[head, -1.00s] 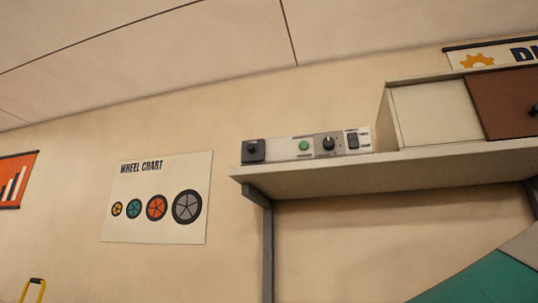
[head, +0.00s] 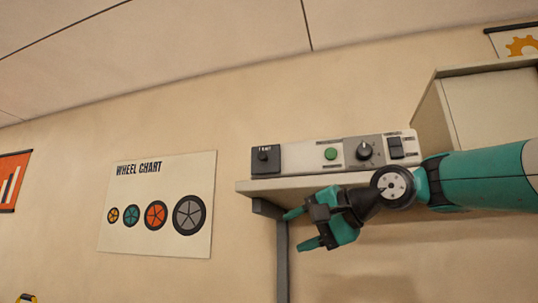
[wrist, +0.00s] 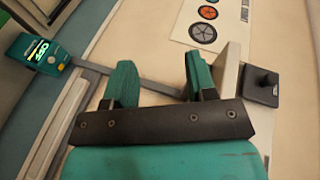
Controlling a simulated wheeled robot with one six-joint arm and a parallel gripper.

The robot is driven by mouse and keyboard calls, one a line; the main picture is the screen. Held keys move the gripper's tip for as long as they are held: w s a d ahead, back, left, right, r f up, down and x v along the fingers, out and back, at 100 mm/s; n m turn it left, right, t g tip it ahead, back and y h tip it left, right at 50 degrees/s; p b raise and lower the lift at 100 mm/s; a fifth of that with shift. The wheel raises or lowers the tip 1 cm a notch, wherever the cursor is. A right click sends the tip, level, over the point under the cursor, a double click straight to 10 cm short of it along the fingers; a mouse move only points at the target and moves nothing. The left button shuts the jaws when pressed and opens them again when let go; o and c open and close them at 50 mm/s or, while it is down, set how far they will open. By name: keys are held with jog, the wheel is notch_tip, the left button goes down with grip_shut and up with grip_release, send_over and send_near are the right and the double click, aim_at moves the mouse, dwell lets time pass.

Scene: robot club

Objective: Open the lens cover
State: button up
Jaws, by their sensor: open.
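A dark square plate with a round black knob (head: 265,159), which looks like the lens cover, sits at the left end of a pale control panel (head: 300,156) on the shelf. It appears flat against the panel's front, and its small label is hard to read. It also shows in the wrist view (wrist: 262,86), right of the fingers. My gripper (head: 300,229) is open and empty, below the shelf's front edge and apart from the plate. Its two teal fingers also show in the wrist view (wrist: 160,75).
The panel also carries a green button (head: 330,153), a black dial (head: 365,151) and a rocker switch (head: 396,147). A pale cabinet (head: 480,108) stands to its right. The shelf (head: 258,188) edge lies above my gripper. A teal device with a lit screen (wrist: 36,52) shows in the wrist view.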

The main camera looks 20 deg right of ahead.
jog(key=s+d+r+m+t+y+p, duration=0.1)
jog(key=d+r+m+t+p, duration=0.15)
jog(key=r, duration=0.65)
jog(key=d+r+m+t+p, duration=0.15)
jog(key=d+r, duration=0.25)
jog(key=r, duration=0.6)
jog(key=p, duration=0.5)
send_near(266, 155)
jog(key=shift+g, duration=0.4)
jog(key=x, duration=0.5)
jog(key=r+x, duration=0.1)
jog(key=x, duration=0.2)
jog(key=shift+w+a, duration=0.1)
jog(key=shift+w, duration=0.15)
jog(key=shift+w+a+f+p, duration=0.25)
jog(key=shift+w+p, duration=0.1)
jog(key=shift+w, duration=0.1)
